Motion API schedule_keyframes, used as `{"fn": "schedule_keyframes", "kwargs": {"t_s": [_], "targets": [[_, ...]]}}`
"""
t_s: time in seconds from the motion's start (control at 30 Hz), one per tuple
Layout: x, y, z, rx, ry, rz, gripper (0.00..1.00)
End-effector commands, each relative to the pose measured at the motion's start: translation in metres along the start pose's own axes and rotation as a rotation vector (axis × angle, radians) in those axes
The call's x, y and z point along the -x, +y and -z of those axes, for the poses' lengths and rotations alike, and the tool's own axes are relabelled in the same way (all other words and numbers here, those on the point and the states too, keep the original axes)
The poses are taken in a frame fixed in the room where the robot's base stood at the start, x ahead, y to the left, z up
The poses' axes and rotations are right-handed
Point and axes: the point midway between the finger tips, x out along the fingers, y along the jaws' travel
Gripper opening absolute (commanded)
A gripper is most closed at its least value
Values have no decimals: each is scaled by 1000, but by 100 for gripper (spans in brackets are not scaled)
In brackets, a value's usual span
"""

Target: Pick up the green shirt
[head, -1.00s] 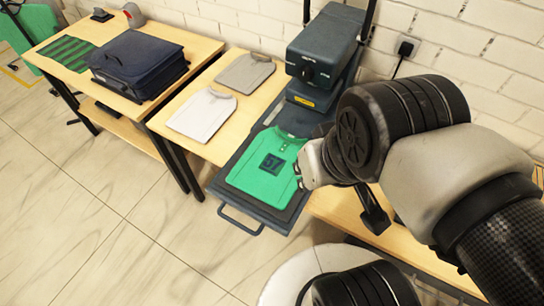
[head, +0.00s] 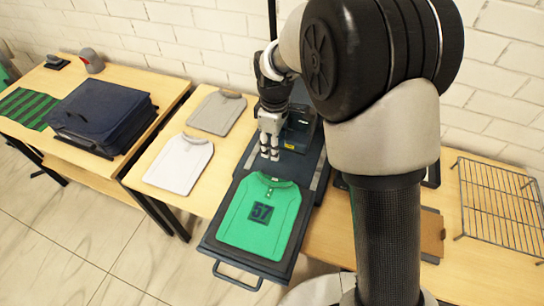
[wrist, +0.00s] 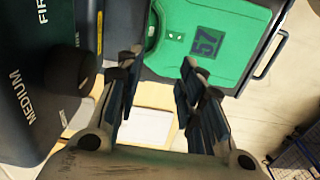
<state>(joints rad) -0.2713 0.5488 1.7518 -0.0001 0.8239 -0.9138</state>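The green shirt (head: 261,214), with a dark square reading 57, lies flat on the dark pull-out platen (head: 210,244) of the press. In the head view my gripper (head: 270,153) hangs just behind the shirt's collar end, in front of the press body. The wrist view shows the shirt (wrist: 205,42) beyond the fingertips. My gripper (wrist: 160,62) is open there, with its two fingers apart and nothing between them. The gripper is apart from the shirt.
A white shirt (head: 180,163) and a grey shirt (head: 217,112) lie on the table left of the press. A dark navy folded stack or case (head: 98,113) sits on the far-left table. A wire rack (head: 500,205) stands on the right table. The press body (head: 299,130) is close to my gripper.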

Motion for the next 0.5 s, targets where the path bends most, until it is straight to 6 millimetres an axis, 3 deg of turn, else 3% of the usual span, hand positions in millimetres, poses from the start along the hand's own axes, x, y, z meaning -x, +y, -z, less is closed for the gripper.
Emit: {"fn": "schedule_keyframes", "kwargs": {"t_s": [0.27, 0.5], "targets": [[-36, 1, 8, 55, -13, 17, 35], [-89, 0, 7, 52, -13, 18, 35]]}}
